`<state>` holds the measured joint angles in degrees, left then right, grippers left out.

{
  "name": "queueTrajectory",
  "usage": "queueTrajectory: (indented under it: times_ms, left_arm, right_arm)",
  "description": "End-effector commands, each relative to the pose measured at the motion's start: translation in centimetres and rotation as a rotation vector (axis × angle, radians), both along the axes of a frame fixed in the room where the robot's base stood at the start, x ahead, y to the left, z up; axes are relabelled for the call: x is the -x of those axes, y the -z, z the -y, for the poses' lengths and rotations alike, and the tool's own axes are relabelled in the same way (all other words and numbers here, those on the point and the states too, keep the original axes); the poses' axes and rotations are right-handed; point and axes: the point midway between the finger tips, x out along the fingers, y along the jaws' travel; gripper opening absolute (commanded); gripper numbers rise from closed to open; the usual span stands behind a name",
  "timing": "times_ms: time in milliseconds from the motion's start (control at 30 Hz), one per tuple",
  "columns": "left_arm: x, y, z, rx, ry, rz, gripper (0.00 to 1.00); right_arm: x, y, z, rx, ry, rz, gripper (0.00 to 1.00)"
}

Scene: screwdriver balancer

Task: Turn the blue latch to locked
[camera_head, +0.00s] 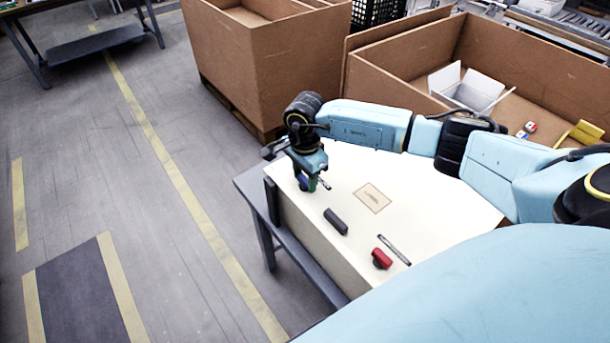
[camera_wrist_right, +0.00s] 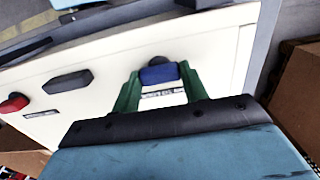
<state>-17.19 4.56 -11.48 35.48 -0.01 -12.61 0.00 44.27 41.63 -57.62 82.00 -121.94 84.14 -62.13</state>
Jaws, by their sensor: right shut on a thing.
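My right gripper (camera_head: 311,183) reaches over the cream-coloured panel box (camera_head: 405,212) at its far left end. In the right wrist view its green fingers (camera_wrist_right: 160,80) stand on either side of the blue latch (camera_wrist_right: 159,74), shut on it. A dark part shows just behind the latch, and a label strip lies beside it between the fingers. In the head view the blue latch (camera_head: 304,185) is mostly hidden by the gripper. My left gripper is not in view.
Large cardboard boxes (camera_head: 262,55) stand behind the table. Open floor lies to the left.

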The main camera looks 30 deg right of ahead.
Motion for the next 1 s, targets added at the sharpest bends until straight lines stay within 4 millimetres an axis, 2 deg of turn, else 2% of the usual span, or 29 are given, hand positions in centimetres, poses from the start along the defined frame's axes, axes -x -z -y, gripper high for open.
queueTrajectory:
  times_ms: [233,467,1000]
  left_arm:
    - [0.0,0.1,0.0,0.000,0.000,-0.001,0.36]
    - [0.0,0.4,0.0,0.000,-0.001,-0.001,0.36]
    - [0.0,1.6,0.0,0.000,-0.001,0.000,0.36]
  right_arm:
    - [0.0,0.0,0.0,0.000,0.017,0.000,0.21]
    - [0.0,0.0,0.0,0.000,0.112,0.001,0.21]
    - [0.0,-0.1,0.0,0.000,0.593,0.002,0.21]
